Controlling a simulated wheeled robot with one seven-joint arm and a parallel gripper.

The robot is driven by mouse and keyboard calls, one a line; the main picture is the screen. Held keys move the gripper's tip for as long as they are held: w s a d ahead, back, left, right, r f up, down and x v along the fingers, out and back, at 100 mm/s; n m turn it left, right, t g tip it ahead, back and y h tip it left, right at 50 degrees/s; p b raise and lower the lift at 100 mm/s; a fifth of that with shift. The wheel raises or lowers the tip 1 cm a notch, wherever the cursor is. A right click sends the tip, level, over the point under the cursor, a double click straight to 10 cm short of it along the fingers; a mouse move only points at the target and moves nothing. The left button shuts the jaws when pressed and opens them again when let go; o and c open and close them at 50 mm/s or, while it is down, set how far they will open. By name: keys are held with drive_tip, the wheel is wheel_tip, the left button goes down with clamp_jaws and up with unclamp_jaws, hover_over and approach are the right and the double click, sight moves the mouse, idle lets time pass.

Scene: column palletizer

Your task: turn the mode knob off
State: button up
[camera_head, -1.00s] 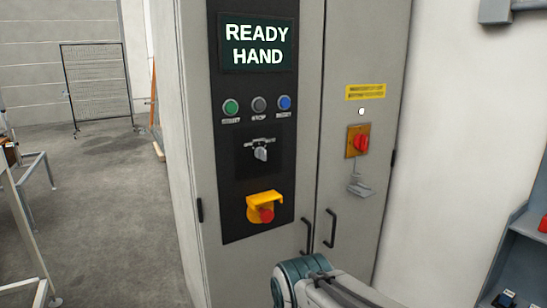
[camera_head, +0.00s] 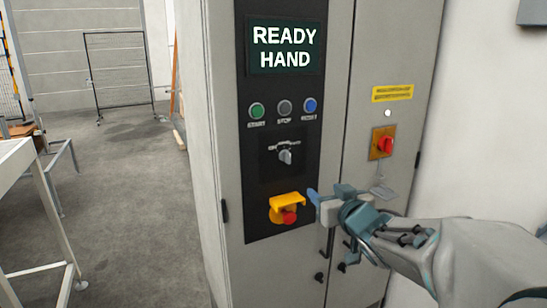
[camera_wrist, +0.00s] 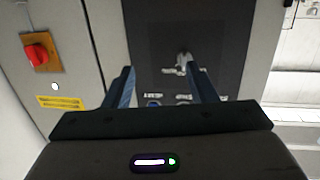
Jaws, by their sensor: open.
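The mode knob (camera_head: 285,156) is a small grey selector on the black panel (camera_head: 262,213) of the cabinet, below the row of buttons. Its handle looks tilted; the label above it is too small to read. The display (camera_head: 285,47) reads READY HAND. My gripper (camera_head: 314,193) is to the right of and below the knob in the head view, apart from the panel. In the wrist view, the two blue fingers of my gripper (camera_wrist: 163,85) are spread and empty. The knob (camera_wrist: 183,60) shows beyond them, nearer the right finger.
A green button (camera_head: 257,110), a grey button (camera_head: 284,107) and a blue button (camera_head: 310,105) sit above the knob. A red emergency stop (camera_head: 289,217) under a yellow guard (camera_head: 286,200) is below. A red rotary switch (camera_head: 386,145) is on the right door.

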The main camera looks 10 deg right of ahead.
sight(290, 162)
drive_tip(key=w+a+y+p, duration=0.1)
drive_tip(key=w+a, duration=0.1)
drive_tip(key=w, duration=0.2)
drive_tip(key=w+a+r+n+y+p, duration=0.1)
drive_tip(key=w+a, duration=0.1)
drive_tip(key=w, duration=0.3)
drive_tip(key=w+a+r+y+p, duration=0.1)
drive_tip(key=w+a, duration=0.1)
drive_tip(key=w, duration=0.2)
drive_tip(key=shift+w+r+n+t, duration=0.25)
drive_tip(key=shift+n+t, duration=0.15)
drive_tip(key=c, duration=1)
